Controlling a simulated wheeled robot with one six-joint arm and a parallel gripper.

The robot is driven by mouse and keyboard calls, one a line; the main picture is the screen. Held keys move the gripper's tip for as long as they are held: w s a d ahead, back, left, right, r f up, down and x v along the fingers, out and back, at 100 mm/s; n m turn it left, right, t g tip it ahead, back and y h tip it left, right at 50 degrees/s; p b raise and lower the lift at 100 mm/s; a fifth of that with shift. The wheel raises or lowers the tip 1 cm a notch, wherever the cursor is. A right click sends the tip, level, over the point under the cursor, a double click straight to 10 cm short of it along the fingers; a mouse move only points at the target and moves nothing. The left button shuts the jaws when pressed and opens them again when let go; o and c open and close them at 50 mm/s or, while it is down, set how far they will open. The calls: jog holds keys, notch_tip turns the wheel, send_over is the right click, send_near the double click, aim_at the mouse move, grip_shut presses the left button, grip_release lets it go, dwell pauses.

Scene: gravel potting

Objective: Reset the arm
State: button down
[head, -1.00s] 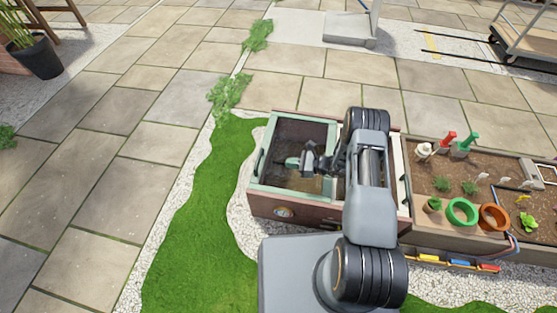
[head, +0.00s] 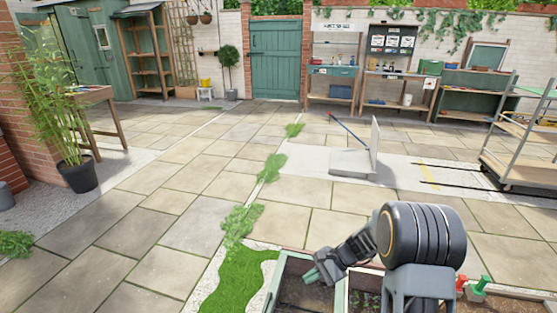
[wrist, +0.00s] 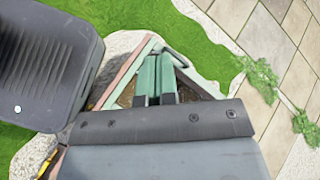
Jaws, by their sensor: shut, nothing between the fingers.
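My gripper (head: 314,279) shows low in the head view, above the left part of the wooden planter box (head: 290,262). Its green fingers are together with nothing between them. In the wrist view the two green fingers (wrist: 155,77) lie side by side over the box, whose pale green rim (wrist: 196,82) and brown inside show around them. My arm is folded, with its dark ringed joint raised at the lower right of the head view. Much of the box is hidden behind the arm or below the picture.
Red and green handled tools (head: 479,284) stand at the lower right. A grey slab with an upright panel (head: 374,150) and a wheeled cart (head: 520,150) are farther back. A potted bamboo (head: 77,173) stands left. The paving between is open.

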jog(key=s+d+r+n+t+h+p, duration=0.1)
jog(key=r+p, duration=0.5)
jog(key=r, duration=0.6)
jog(key=s+d+r+n+t+h+p, duration=0.2)
jog(key=s+r+n+h+p, duration=0.3)
jog(key=s+r, duration=0.3)
jog(key=s+d+r+n+t+h+p, duration=0.2)
jog(key=r+p, duration=0.5)
jog(key=r, duration=0.9)
jog(key=s+d+n+h, duration=0.1)
jog(key=s+n+h, duration=0.1)
jog(key=s, duration=0.1)
jog(key=shift+s+d+n, duration=0.25)
jog(key=shift+d+n, duration=0.1)
jog(key=shift+n, duration=0.05)
